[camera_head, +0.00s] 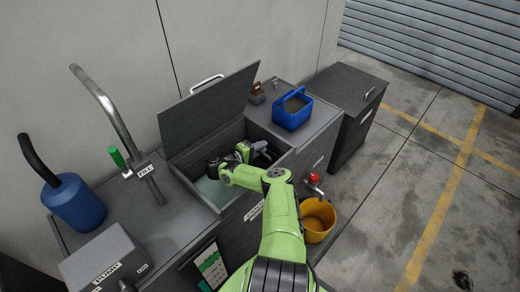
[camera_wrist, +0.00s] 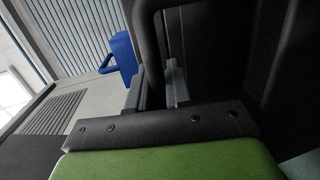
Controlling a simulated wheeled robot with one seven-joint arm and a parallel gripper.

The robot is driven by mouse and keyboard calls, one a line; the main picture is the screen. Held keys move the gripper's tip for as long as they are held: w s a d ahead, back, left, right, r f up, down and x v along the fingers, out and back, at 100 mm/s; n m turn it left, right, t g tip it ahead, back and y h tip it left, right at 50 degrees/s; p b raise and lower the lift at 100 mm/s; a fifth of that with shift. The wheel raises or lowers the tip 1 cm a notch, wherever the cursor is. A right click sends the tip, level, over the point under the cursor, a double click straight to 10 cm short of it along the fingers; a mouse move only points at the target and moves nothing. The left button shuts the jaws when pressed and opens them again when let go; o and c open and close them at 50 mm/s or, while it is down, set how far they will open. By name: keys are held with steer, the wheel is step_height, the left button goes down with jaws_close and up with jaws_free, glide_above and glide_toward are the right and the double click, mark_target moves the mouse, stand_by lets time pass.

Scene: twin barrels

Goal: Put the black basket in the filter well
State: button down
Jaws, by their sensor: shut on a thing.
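The filter well appears to be the open tank (camera_head: 210,190) under the raised dark lid (camera_head: 208,107), with pale liquid or floor showing at its left. My gripper (camera_head: 261,147) is down inside the right part of this opening, mostly hidden by my green arm. In the wrist view my gripper (camera_wrist: 175,85) is shut on a dark thing, which I take to be the black basket; its dark bar-like handle (camera_wrist: 150,50) rises beside the fingers. The basket's body is hard to tell from the dark walls, and I cannot tell whether it touches the bottom.
A blue basket (camera_head: 292,112) and a small brown caddy (camera_head: 257,94) stand on the right counter. A fill pipe (camera_head: 105,105), blue can (camera_head: 75,203) and pump box (camera_head: 105,258) are at left. A yellow bucket (camera_head: 318,220) hangs or stands below the red tap (camera_head: 314,178).

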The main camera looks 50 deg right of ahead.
steer(key=shift+f, duration=0.1)
steer(key=c, duration=1.1)
jaws_free()
steer(key=shift+o, duration=0.2)
steer(key=p+v, duration=0.6)
steer(key=v, duration=0.1)
steer(key=shift+w+a, duration=0.1)
steer(key=shift+a, duration=0.2)
